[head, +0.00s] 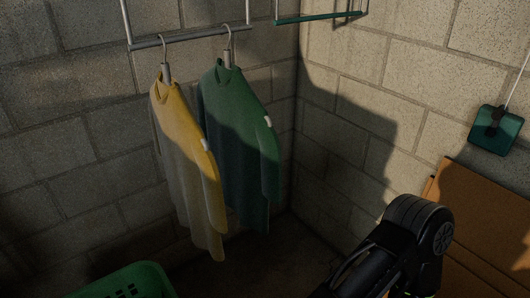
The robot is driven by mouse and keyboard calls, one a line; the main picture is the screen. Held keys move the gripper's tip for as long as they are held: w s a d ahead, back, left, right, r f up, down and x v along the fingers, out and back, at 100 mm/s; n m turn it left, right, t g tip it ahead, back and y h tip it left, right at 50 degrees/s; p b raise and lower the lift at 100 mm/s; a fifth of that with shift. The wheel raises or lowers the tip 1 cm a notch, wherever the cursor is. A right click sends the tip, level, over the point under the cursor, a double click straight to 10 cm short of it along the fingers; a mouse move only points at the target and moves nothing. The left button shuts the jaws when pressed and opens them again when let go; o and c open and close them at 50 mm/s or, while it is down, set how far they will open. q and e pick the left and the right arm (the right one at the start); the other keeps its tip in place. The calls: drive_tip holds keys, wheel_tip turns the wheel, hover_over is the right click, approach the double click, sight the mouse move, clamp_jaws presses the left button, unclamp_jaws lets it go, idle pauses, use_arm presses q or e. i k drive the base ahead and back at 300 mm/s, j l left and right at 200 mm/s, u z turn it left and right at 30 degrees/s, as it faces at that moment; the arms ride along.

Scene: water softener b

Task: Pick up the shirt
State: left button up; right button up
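A yellow shirt (181,143) hangs on a hanger from a metal rail (190,36) in the head view, left of centre. A dark green shirt (243,134) hangs on another hanger just to its right, close beside it. Both hang upright with their lower ends above the floor. A black arm of mine comes up from the bottom right, well to the right of and apart from both shirts. Its gripper does not show. My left gripper and arm do not show either.
A green basket (127,281) stands at the bottom left. Block walls meet in a corner behind the shirts. A second, green rail (318,16) is at the top. A brown panel (470,225) and a dark green box (495,130) are on the right.

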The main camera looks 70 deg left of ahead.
sight(240, 131)
drive_tip(key=k+l, duration=0.1)
drive_tip(key=l, duration=0.65)
drive_tip(key=u, duration=2.6)
drive_tip(key=j, duration=0.1)
